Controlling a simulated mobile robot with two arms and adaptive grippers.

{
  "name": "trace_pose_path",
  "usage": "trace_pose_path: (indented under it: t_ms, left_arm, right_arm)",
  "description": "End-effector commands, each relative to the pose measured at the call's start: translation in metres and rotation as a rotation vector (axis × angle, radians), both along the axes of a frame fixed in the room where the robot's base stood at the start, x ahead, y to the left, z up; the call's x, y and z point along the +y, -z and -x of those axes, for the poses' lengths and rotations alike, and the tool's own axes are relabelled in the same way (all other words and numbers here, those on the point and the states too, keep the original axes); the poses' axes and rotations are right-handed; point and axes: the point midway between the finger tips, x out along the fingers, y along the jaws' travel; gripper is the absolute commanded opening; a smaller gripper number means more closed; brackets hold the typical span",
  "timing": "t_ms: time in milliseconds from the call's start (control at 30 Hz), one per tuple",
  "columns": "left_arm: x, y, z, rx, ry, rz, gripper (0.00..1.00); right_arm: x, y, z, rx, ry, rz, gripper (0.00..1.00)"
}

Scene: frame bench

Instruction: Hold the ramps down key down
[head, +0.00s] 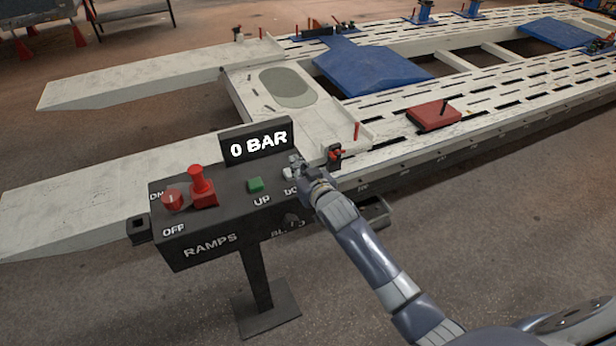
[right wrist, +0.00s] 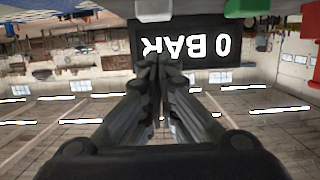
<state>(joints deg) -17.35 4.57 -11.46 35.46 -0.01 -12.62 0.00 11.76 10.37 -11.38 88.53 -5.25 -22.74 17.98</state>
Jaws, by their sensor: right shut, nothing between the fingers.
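The control box marked RAMPS (head: 208,228) stands on a post. Its green UP key (head: 255,185) is clear, and a pale key (head: 289,174) sits to its right over a label starting "DO", partly covered by my right arm. My right gripper (head: 295,161) is shut and empty at this pale key. In the right wrist view the shut fingertips (right wrist: 157,63) appear in front of the display, with the pale key (right wrist: 155,9) at the top edge. I cannot tell whether they touch the key. My left gripper is not in view.
The display (head: 257,147) reads 0 BAR. A red knob (head: 172,199) and a red lever (head: 202,187) sit left on the box; a dark knob (head: 292,219) is on its front. White ramps (head: 160,73) extend left from the slotted bench (head: 480,98) behind.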

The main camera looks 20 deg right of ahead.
Motion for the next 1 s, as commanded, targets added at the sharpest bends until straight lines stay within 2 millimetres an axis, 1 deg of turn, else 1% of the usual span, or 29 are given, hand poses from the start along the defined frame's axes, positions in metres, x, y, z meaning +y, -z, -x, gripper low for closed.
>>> trace_pose_path:
  t_ms: [33,300,500,700,1000]
  left_arm:
    - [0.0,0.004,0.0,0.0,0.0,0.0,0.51]
    - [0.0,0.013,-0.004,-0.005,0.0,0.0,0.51]
    - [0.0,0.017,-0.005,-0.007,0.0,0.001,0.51]
    - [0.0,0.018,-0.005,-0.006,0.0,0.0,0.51]
    - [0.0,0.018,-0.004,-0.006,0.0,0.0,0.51]
  right_arm:
    - [-0.001,-0.001,0.007,-0.004,0.0,0.001,0.0]
    - [-0.003,-0.011,0.043,-0.006,-0.001,-0.001,0.0]
    - [-0.005,-0.017,0.062,-0.007,0.0,0.0,0.0]
    - [-0.006,-0.02,0.069,-0.006,0.001,0.001,0.0]
    - [-0.005,-0.021,0.069,-0.006,0.0,0.001,0.0]
